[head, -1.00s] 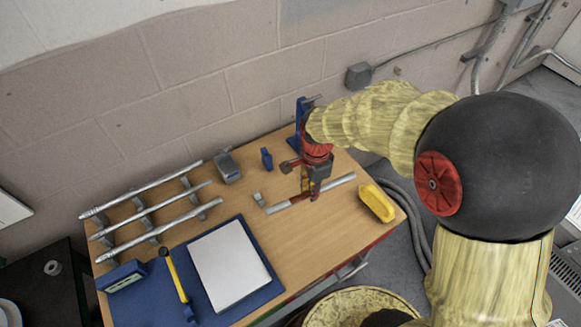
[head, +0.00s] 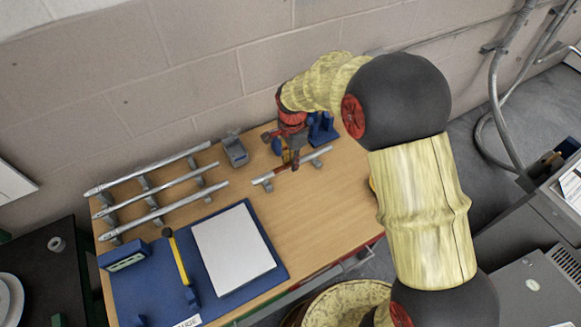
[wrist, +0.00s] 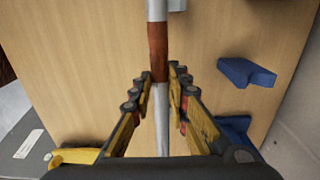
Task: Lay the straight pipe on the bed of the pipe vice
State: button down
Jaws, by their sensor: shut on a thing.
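My gripper (head: 293,164) is shut on the straight pipe (head: 311,157), near its middle. In the wrist view the pipe is silver (wrist: 161,125) with a rust-brown band, and runs between the two fingers of my gripper (wrist: 158,82). In the head view the pipe lies across small grey supports (head: 268,187), one near each end. Whether it touches them is not clear. A blue upright stand (head: 323,130) is just behind my gripper, and its base shows in the wrist view (wrist: 234,126). I cannot tell for certain which piece is the pipe vice.
A rack with three long pipes (head: 160,210) stands at the left. The front-right tabletop is clear.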

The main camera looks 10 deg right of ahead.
jog(key=shift+w+a+f, duration=0.15)
jog(key=shift+w+f, duration=0.7)
jog(key=shift+f, duration=0.25)
jog(key=shift+f+b, duration=0.35)
jog(key=shift+f, duration=1)
jog(key=shift+f, duration=0.4)
jog(key=shift+f, duration=0.1)
jog(key=c, duration=1.8)
grip_release()
jog(key=shift+o, duration=0.4)
notch_tip(320, 180, up, 13)
jog(key=p, duration=0.2)
